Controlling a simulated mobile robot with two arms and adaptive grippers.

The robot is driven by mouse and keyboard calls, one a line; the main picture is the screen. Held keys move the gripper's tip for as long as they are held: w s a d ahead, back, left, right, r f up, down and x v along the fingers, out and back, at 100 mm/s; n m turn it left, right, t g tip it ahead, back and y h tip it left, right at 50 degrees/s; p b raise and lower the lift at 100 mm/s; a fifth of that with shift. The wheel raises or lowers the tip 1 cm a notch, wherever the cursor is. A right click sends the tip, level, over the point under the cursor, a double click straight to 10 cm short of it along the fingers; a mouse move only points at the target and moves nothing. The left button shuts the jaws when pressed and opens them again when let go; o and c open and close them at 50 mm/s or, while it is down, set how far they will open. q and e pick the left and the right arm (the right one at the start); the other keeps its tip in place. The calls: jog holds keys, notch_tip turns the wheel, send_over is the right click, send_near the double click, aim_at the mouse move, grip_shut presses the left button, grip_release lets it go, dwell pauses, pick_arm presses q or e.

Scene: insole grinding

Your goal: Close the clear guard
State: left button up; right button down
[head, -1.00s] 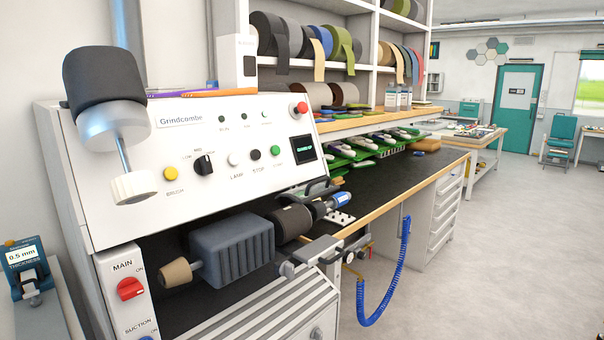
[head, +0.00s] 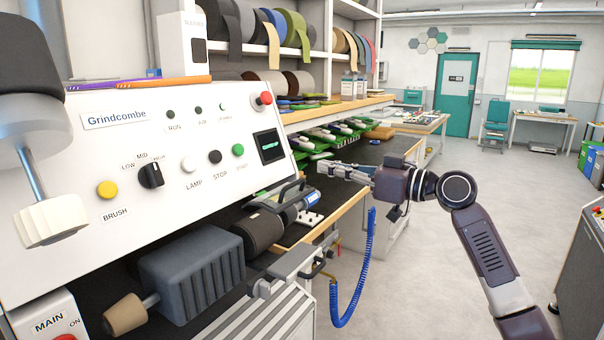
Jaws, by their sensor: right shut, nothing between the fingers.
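The grinding machine's white panel (head: 120,160) fills the left of the head view. A dark bar-shaped handle (head: 290,190) stands above the dark roller (head: 258,230); it seems to belong to the clear guard. The guard's transparent sheet itself cannot be made out. My right gripper (head: 322,168) is shut and empty, pointing left. In the picture it is just right of and above the handle, with a gap between them. My left gripper is not in view.
A grey motor housing (head: 192,272) with a tan cone (head: 125,314) is at the front of the machine. A grey bracket (head: 290,272) juts out at its right. A blue coiled hose (head: 345,322) hangs below the bench.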

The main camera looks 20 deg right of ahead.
jog(key=p+x, duration=0.5)
jog(key=x, duration=0.4)
jog(key=shift+w+a+f, duration=0.15)
jog(key=shift+f, duration=0.05)
jog(key=f, duration=0.2)
jog(key=s+d+f+p, duration=0.1)
jog(key=shift+s+f, duration=0.1)
jog(key=shift+f, duration=0.1)
